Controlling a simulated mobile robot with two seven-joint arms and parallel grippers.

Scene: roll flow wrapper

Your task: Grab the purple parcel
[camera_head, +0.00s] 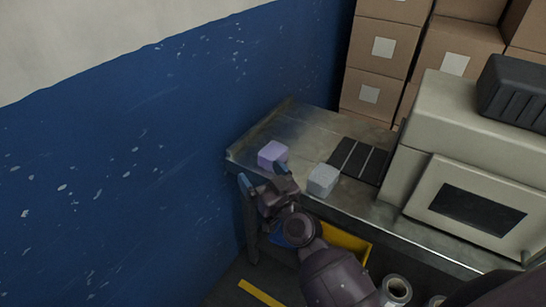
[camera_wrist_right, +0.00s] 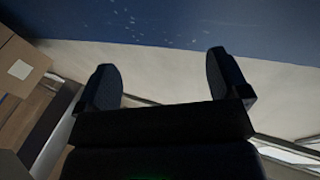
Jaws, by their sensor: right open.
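The purple parcel (camera_head: 272,153) is a small pale purple cube near the left end of the metal table, close to the front edge in the head view. My right gripper (camera_head: 262,175) is just below it in that view, with blue fingertips apart. One fingertip overlaps the parcel's lower edge in the picture; I cannot tell whether they touch. The right wrist view shows the open, empty fingers (camera_wrist_right: 164,78) with no parcel between them. My left gripper is not in view.
A grey parcel (camera_head: 322,179) sits right of the purple one on the table (camera_head: 303,128). A dark roller strip (camera_head: 358,160) leads to a beige machine (camera_head: 480,208). Cardboard boxes (camera_head: 383,48) stack behind. A blue wall (camera_head: 150,150) is left. A yellow bin (camera_head: 347,243) is below.

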